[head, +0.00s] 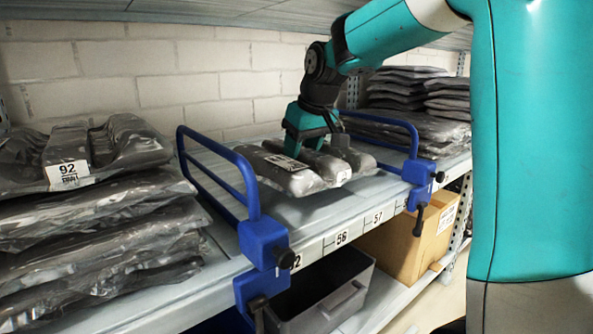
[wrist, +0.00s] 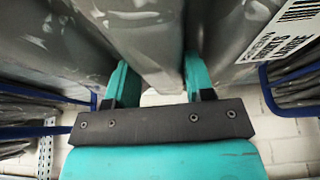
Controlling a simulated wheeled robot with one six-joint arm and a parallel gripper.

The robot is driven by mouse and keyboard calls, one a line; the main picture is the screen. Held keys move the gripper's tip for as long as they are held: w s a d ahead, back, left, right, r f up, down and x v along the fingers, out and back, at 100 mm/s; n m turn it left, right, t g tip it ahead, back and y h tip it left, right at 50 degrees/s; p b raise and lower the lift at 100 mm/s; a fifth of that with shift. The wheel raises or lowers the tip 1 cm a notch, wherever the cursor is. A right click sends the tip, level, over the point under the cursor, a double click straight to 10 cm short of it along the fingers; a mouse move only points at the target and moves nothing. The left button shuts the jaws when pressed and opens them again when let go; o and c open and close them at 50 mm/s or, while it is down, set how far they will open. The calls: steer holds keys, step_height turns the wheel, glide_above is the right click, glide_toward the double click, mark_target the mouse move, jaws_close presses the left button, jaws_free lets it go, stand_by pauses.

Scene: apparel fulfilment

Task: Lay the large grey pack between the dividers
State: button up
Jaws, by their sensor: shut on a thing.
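The large grey pack (head: 298,170) is a shiny plastic-wrapped bundle with a white barcode label. It is between the two blue dividers, the left one (head: 262,235) and the right one (head: 417,168), over the shelf board. My gripper (head: 312,150) reaches it from above and is shut on it. In the wrist view my gripper's teal fingers (wrist: 158,85) pinch a ridge of the grey pack (wrist: 145,40), and the label shows at the upper right. Whether the pack's underside touches the shelf cannot be told.
Grey packs labelled 92 (head: 95,230) are stacked left of the left divider. More dark packs (head: 410,90) are stacked behind the right divider. Bare shelf (head: 300,212) shows in front of the pack. A grey bin (head: 325,290) and a cardboard box (head: 405,245) stand below.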

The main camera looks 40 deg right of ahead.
mark_target(305, 149)
steer(key=shift+w, duration=1)
step_height(305, 149, down, 3)
steer(key=b, duration=0.3)
steer(key=shift+f+b, duration=0.2)
steer(key=shift+b, duration=0.15)
steer(key=shift+f, duration=0.2)
steer(key=o, duration=1.1)
steer(key=shift+o, duration=0.2)
steer(key=shift+r, duration=0.1)
steer(key=p+v, duration=0.5)
steer(key=v, duration=0.2)
steer(key=shift+s+r, duration=0.1)
steer(key=shift+r, duration=0.3)
